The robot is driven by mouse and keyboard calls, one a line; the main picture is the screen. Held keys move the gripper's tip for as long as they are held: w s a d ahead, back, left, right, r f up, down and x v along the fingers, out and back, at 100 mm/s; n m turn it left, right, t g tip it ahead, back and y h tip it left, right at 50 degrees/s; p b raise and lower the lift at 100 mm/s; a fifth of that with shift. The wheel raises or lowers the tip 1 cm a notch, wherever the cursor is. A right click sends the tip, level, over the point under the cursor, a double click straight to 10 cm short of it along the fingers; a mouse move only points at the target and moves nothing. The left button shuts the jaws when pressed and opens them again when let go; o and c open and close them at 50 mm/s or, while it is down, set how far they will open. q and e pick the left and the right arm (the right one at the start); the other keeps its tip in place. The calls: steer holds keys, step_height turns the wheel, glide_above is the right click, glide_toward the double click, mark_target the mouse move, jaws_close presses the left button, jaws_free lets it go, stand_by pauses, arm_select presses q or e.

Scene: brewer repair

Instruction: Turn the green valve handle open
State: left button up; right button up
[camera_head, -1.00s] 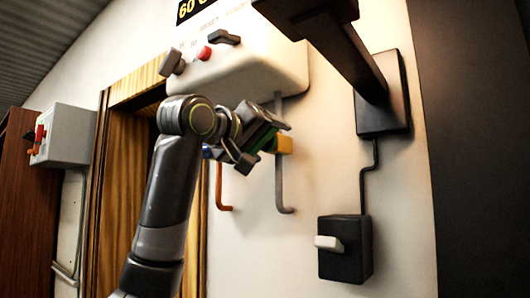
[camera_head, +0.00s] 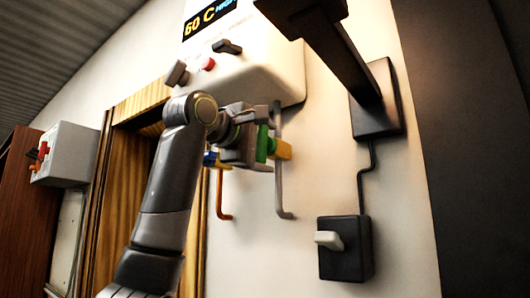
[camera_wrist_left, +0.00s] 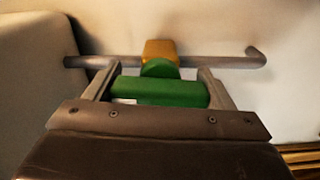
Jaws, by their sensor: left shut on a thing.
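The green valve handle (camera_wrist_left: 160,91) sits between the two fingers of my left gripper (camera_wrist_left: 154,84) in the left wrist view, with the gripper shut on it. It joins a yellow valve body (camera_wrist_left: 160,48) on a grey pipe (camera_wrist_left: 215,62). In the head view the green handle (camera_head: 262,143) shows at the tip of my left gripper (camera_head: 262,140), beside the yellow valve body (camera_head: 282,150), below the white boiler. Part of the handle is hidden by the gripper. My right gripper is not in view.
The white boiler (camera_head: 270,65) with a red button (camera_head: 207,64) and dark knobs hangs above. An orange pipe (camera_head: 219,195) with a blue part is close by on the left. A black switch box (camera_head: 345,250) and a black bracket (camera_head: 376,100) are on the wall to the right.

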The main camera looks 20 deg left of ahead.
arm_select(q)
steer(key=shift+n, duration=0.6)
steer(key=o, duration=1)
steer(key=shift+b, duration=0.3)
steer(key=shift+s+a+f, duration=0.1)
steer(key=shift+s+a, duration=0.05)
steer(key=shift+s, duration=0.15)
steer(key=b+v, duration=0.7)
steer(key=v, duration=0.9)
steer(key=shift+s+a, duration=0.1)
steer(key=shift+s, duration=0.25)
